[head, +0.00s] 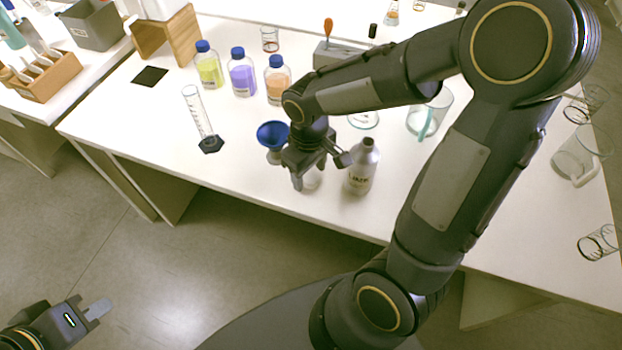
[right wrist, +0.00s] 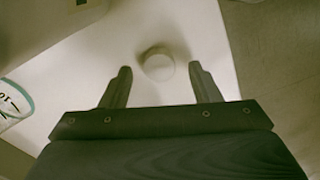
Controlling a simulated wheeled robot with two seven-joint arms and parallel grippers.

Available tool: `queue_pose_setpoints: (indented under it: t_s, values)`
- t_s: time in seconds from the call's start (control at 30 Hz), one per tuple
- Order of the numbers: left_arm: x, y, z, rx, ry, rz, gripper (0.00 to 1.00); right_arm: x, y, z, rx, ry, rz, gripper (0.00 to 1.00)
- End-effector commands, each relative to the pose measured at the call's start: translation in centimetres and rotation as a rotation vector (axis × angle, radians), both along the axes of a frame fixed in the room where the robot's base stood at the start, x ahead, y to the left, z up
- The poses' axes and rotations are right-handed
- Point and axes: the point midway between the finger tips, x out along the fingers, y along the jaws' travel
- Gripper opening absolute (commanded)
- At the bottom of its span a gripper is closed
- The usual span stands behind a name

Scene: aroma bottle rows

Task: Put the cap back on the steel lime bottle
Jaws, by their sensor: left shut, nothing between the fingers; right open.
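The steel lime bottle (head: 361,167) stands upright near the front edge of the table, with "LIME" lettering and a bare neck. A small white round cap (head: 312,179) is on the table left of the bottle, partly hidden by my right gripper (head: 320,170). In the right wrist view the cap (right wrist: 157,64) shows between and slightly beyond the open fingertips, with no visible contact. My right gripper points down over it, its fingers apart on either side. My left gripper (head: 97,309) is shut and empty, low at the left, away from the table.
A blue funnel (head: 272,134) stands close left of my right gripper. A graduated cylinder (head: 199,115) and blue-capped bottles with green (head: 208,67), purple (head: 241,74) and orange (head: 277,80) liquid stand further left and back. A beaker (head: 428,112) is right of the steel bottle.

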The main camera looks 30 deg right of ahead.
Motion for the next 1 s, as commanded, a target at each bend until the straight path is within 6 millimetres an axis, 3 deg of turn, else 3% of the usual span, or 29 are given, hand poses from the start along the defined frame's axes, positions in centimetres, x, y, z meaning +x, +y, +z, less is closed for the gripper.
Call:
queue_pose_setpoints:
  t_s: [0.1,0.43,0.8,1.0]
  values:
    - [0.00,0.00,-0.19,0.000,0.000,0.000,0.00,0.01,-0.02,-0.79,0.000,0.000,-0.001,0.57]
    - [0.00,0.00,-0.16,0.000,0.000,0.000,0.00,0.02,-0.03,-0.76,0.000,-0.001,-0.001,0.57]
    - [0.00,0.00,-0.16,0.000,0.000,0.000,0.00,0.02,-0.03,-0.75,0.000,-0.001,-0.001,0.09]
    - [0.00,0.00,-0.16,0.000,0.000,0.000,0.00,0.02,-0.03,-0.75,0.000,-0.001,-0.001,0.09]
